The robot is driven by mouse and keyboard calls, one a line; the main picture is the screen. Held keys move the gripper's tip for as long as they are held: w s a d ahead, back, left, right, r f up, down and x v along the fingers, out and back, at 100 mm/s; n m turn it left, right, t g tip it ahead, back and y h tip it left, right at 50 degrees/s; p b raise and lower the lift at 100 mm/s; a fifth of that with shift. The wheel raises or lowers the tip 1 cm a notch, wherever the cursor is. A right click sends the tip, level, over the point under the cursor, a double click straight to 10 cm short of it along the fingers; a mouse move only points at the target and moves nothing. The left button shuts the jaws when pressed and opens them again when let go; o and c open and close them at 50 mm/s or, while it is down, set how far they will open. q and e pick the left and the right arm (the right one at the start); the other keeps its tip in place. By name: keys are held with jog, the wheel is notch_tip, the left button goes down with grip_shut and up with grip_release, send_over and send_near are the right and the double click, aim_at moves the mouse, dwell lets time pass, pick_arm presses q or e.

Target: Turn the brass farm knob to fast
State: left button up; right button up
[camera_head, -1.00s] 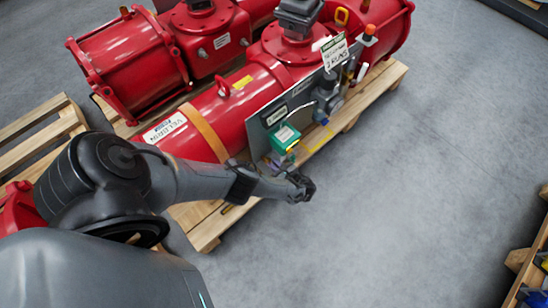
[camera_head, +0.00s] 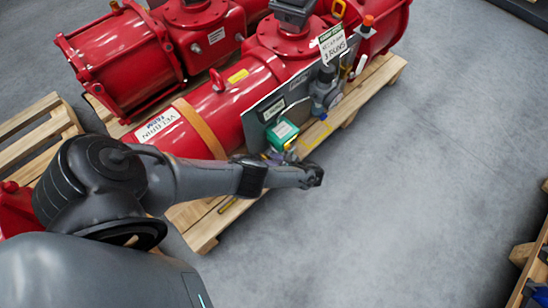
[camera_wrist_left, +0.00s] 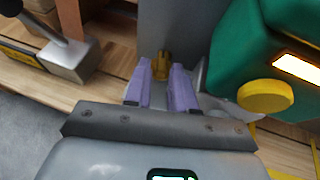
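The brass knob (camera_wrist_left: 161,65) shows at the upper middle of the left wrist view, in front of a grey panel. My left gripper (camera_wrist_left: 161,74) has two purple fingers pointing at it. One fingertip is on each side of the knob, with a gap between the fingers; I cannot tell whether they touch it. In the head view my left gripper (camera_head: 289,154) is small, at the lower edge of the grey panel (camera_head: 252,124) beside the green box (camera_head: 282,132). The knob cannot be made out there, and no fast marking is readable. My right gripper is out of view.
The green box with a yellow round cap (camera_wrist_left: 265,96) is close on the right in the wrist view. A metal block with a lever (camera_wrist_left: 70,60) is on the left. Red actuators (camera_head: 220,100) rest on wooden pallets. Grey floor (camera_head: 430,180) is clear on the right.

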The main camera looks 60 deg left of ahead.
pick_arm(q)
jog(key=shift+o, duration=0.2)
jog(key=shift+s+f, duration=0.1)
jog(key=shift+s, duration=0.15)
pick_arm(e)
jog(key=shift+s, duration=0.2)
pick_arm(q)
jog(key=shift+w, duration=0.15)
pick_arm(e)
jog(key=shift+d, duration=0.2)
